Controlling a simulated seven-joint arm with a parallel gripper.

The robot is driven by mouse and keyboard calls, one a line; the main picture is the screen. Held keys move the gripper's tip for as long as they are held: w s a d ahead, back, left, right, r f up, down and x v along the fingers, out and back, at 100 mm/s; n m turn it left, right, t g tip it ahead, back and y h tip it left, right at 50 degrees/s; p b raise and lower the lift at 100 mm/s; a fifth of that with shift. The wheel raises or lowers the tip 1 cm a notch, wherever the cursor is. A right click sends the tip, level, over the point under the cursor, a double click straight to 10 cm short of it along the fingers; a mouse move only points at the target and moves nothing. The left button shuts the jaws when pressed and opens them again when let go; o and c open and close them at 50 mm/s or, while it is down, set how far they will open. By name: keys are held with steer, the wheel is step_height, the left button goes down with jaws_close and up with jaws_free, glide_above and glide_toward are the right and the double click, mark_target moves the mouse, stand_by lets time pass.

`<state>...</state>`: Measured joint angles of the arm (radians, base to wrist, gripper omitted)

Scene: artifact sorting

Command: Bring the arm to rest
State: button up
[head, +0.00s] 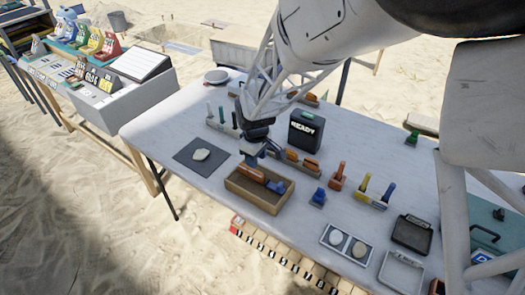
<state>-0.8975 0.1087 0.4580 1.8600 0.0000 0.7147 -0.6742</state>
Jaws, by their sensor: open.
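My white arm reaches in from the upper right of the head view. My gripper (260,155), dark with blue-grey fingers, points down just above the back edge of a wooden tray (251,197). It is open, and I see nothing held between its fingers. An orange-handled tool (252,172) and a blue piece (276,186) lie in the tray. The fingertips are small and partly merge with things behind, so I cannot tell whether they touch the tray or its contents.
A black READY box (306,131) stands behind right. Orange, blue and yellow tool holders (370,199), two round pieces (336,237) and shallow trays (411,234) fill the table's right. The front left tabletop is clear.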

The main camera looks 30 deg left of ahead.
stand_by(0.3)
steer(key=w+d+r+m, duration=0.1)
steer(key=d+r+m, duration=0.2)
steer(key=d+r, duration=0.5)
steer(key=w+d+r+m+t, duration=0.15)
steer(key=d+r, duration=0.25)
steer(key=d, duration=0.8)
steer(key=w+d+r+m+g, duration=0.1)
steer(key=d+r+m, duration=0.35)
steer(key=d, duration=0.55)
steer(key=s+d+r+m+t, duration=0.1)
steer(key=s+d+r+m, duration=0.2)
steer(key=s+d, duration=0.6)
steer(key=s+d+r+m+t, duration=0.1)
steer(key=s+d+r+m, duration=0.3)
steer(key=s+d, duration=0.5)
steer(key=d+m, duration=0.2)
steer(key=d, duration=0.5)
steer(key=shift+d, duration=0.3)
steer(key=shift+r, duration=0.1)
